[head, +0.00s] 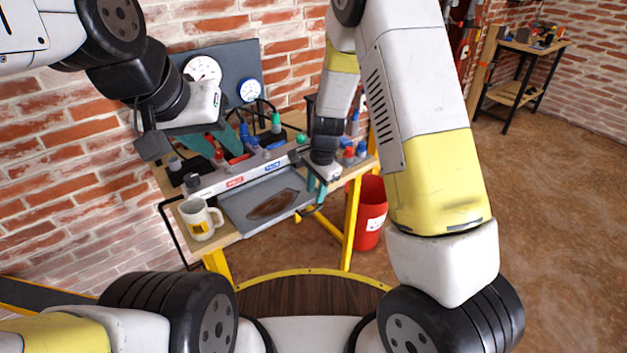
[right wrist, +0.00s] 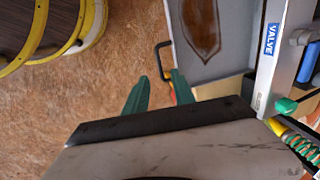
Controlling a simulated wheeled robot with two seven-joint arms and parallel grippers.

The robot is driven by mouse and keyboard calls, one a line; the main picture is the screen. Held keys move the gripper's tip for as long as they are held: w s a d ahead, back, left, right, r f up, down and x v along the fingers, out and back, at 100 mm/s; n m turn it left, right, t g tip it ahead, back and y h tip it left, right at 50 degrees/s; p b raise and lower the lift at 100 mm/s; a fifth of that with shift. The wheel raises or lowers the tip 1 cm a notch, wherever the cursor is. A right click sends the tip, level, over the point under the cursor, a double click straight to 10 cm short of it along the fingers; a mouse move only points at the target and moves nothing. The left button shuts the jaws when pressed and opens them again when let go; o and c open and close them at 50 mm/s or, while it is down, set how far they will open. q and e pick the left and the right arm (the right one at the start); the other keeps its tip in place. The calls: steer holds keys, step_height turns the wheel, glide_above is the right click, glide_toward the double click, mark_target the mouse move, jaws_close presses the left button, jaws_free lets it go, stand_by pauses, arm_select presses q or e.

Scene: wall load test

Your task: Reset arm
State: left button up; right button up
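My left gripper (head: 225,150) is over the back left of the workbench (head: 229,238) in the head view. Its two teal fingers are spread, with no held object visible. My right gripper (head: 316,192) points down by the bench's front right edge, right of the grey tray (head: 238,211). In the right wrist view its teal fingers (right wrist: 160,76) are apart with nothing held between them. The tray with a brown leaf-shaped patch (right wrist: 202,25) lies beside and beyond the fingers there. My right arm's upper links cover part of the head view.
A white mug (head: 200,222) stands at the bench's front left corner. Bottles and tools fill the bench's back, before a gauge panel (head: 228,70). A red bucket (head: 370,213) stands at the bench's right. A second table (head: 519,46) is far right; open floor (head: 560,190) lies before it.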

steer(key=shift+r, duration=0.2)
steer(key=shift+r, duration=0.1)
steer(key=s+d+r+n+t+y, duration=0.1)
steer(key=s+d+r+n, duration=0.15)
steer(key=r, duration=0.45)
steer(key=s+d+r+n, duration=0.1)
steer(key=s+r, duration=0.2)
steer(key=r, duration=0.3)
steer(key=s+d+r+n+t+y, duration=0.1)
steer(key=s+d+r+n, duration=0.15)
steer(key=r, duration=0.45)
steer(key=s+d+r+n+t, duration=0.1)
steer(key=s+d+r, duration=0.1)
steer(key=s, duration=0.3)
steer(key=s+d+r+n, duration=0.2)
steer(key=s+r, duration=0.2)
steer(key=s, duration=0.1)
steer(key=s+d+r+n+t+h, duration=0.1)
steer(key=s+d+r+n, duration=0.1)
steer(key=s, duration=0.3)
steer(key=shift+d+r+t, duration=0.15)
steer(key=shift+r+t, duration=0.15)
steer(key=shift+r, duration=0.3)
